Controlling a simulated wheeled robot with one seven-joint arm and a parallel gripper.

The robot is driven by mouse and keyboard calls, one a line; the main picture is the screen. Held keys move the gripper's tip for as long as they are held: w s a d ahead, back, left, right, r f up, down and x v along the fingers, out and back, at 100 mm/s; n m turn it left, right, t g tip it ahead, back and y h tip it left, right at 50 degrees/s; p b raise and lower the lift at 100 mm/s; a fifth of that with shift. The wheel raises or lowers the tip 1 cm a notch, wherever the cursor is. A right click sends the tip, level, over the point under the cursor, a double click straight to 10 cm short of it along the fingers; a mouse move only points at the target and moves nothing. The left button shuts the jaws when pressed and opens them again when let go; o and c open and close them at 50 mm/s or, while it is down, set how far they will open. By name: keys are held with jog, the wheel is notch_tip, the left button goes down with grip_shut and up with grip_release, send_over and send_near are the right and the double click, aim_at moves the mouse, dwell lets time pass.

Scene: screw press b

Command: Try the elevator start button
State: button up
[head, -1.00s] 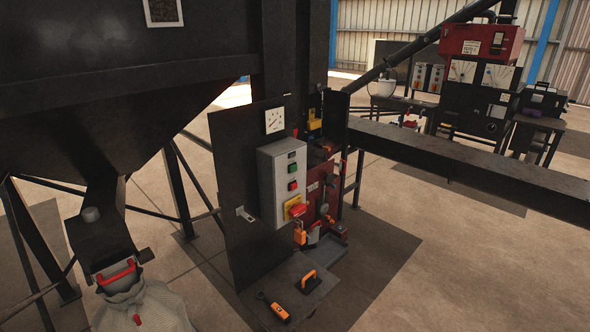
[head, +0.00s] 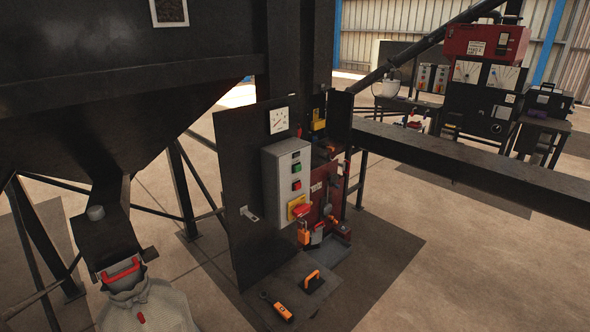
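A grey control box (head: 273,179) is fixed to a dark upright panel (head: 238,165) in the middle of the head view. On its front are a small dark element (head: 296,155) at the top, a green button (head: 296,168) below it, and a red button (head: 296,185) under that. Lower down is a red knob (head: 302,210) on a yellow plate (head: 294,204). An orange padlock (head: 304,236) hangs below the knob. No lettering is readable, so I cannot tell from a label which button belongs to the elevator. My gripper is not in view.
A white gauge (head: 278,120) sits above the box. A low dark plate (head: 279,270) with an orange-handled tool (head: 314,280) lies below. A hopper (head: 130,90) and sack (head: 150,308) stand left; a long dark beam (head: 470,163) runs right. Floor in front of the beam is clear.

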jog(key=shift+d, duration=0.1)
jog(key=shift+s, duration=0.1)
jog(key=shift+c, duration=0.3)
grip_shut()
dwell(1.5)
